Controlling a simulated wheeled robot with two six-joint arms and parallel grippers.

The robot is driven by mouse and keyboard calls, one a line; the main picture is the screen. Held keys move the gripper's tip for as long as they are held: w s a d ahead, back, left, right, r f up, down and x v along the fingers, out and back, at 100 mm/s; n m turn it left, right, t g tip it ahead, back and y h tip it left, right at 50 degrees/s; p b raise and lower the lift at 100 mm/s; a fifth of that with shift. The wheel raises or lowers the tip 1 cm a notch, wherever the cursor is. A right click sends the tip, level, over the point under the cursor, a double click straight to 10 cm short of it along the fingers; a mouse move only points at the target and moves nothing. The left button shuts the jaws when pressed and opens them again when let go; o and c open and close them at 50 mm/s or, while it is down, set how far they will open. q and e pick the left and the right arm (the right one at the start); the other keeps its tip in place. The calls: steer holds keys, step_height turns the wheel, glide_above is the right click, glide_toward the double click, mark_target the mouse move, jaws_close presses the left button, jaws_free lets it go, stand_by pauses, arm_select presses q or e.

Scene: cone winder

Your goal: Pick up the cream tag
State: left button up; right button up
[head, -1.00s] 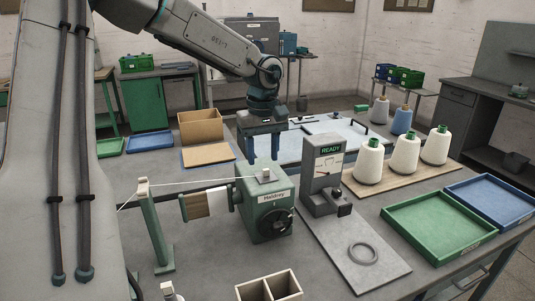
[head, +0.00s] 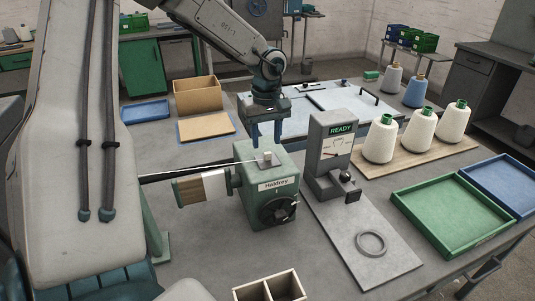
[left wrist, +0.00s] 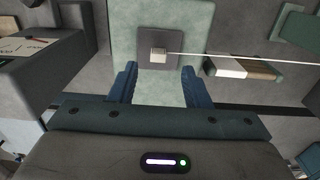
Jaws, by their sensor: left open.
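A small cream block (head: 266,157), apparently the cream tag, sits on a dark square on top of the green winder (head: 258,207), with a white thread running from it. It also shows in the left wrist view (left wrist: 158,55), just past my fingertips and roughly centred between them. My left gripper (head: 267,145) is above the winder top, pointing down, open and empty. Its two blue fingers (left wrist: 158,76) are apart in the left wrist view and I see no contact with the block. My right gripper is not in view.
A grey gauge stand marked READY (head: 331,155) stands close to the right of the winder. A yarn package (head: 203,188) projects from its left side. White cones (head: 420,134) stand on a board at the right, behind a green tray (head: 452,249). A cardboard box (head: 198,96) is behind.

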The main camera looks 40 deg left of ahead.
mark_target(268, 156)
arm_select(q)
steer(key=f+p, duration=0.1)
steer(key=f, duration=0.2)
steer(key=shift+w+f, duration=0.1)
steer(key=shift+w, duration=0.1)
steer(key=shift+f, duration=0.5)
steer(key=c, duration=0.6)
steer(key=shift+c, duration=0.9)
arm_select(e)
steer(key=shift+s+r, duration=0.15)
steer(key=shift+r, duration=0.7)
